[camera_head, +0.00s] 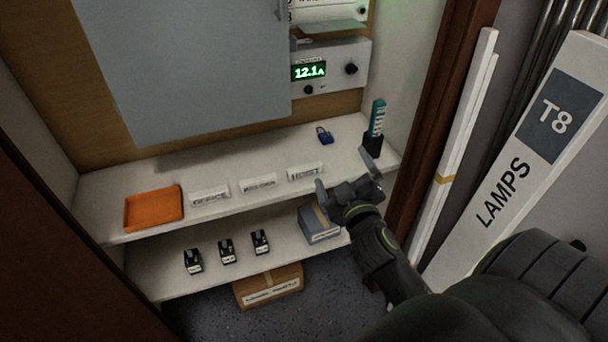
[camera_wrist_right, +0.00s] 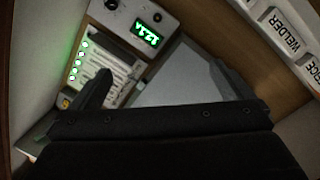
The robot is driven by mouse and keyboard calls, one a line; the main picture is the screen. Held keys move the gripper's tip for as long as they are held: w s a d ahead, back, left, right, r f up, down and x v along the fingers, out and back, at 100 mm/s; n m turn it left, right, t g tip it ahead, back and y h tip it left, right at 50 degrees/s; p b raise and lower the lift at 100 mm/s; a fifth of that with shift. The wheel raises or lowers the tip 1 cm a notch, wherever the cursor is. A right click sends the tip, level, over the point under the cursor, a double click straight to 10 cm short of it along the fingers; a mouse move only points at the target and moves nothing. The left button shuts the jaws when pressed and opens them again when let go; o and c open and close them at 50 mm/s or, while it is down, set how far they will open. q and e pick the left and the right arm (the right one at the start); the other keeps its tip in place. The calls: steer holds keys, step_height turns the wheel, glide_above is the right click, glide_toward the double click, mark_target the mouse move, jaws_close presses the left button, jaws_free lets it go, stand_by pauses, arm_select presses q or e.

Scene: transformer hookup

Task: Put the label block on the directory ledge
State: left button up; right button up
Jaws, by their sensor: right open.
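Three white label blocks stand in a row on the upper shelf in the head view: left (camera_head: 209,196), middle (camera_head: 258,184) and right (camera_head: 304,172). In the wrist view, the middle block reads WELDER (camera_wrist_right: 288,32) and the left one is cut off, ending in ICE. The small directory ledge (camera_head: 333,28) juts out below the directory panel (camera_head: 328,11) at the top. My right gripper (camera_head: 343,170) is open and empty, over the shelf's front, right of the right block; its fingers also show in the wrist view (camera_wrist_right: 160,72). My left gripper is out of view.
The grey cabinet door (camera_head: 190,70) hangs left of the meter reading 12.1A (camera_head: 310,70). An orange tray (camera_head: 153,209), a blue padlock (camera_head: 324,135) and a teal item in a black holder (camera_head: 376,120) stand on the shelf. A grey box (camera_head: 318,225) sits below.

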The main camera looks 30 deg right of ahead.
steer(key=w+a+r+n+t+y, duration=0.4)
steer(key=a+r+n+t+y, duration=0.2)
steer(key=a+r+n+y, duration=0.6)
steer(key=w+a+r+n+g+y, duration=0.1)
steer(key=a+r+n+g+y, duration=0.2)
steer(key=n+y, duration=0.7)
steer(key=n+g+h+b, duration=0.4)
steer(key=n+g+h, duration=0.4)
steer(key=g+h, duration=0.85)
glide_above(304, 166)
steer(key=s, duration=0.3)
steer(key=shift+t, duration=0.45)
steer(key=f, duration=2.1)
steer(key=shift+w+a+f, duration=0.1)
steer(key=shift+a+f, duration=0.25)
steer(key=shift+x, duration=3.2)
steer(key=shift+d+r, duration=0.1)
steer(key=c, duration=0.6)
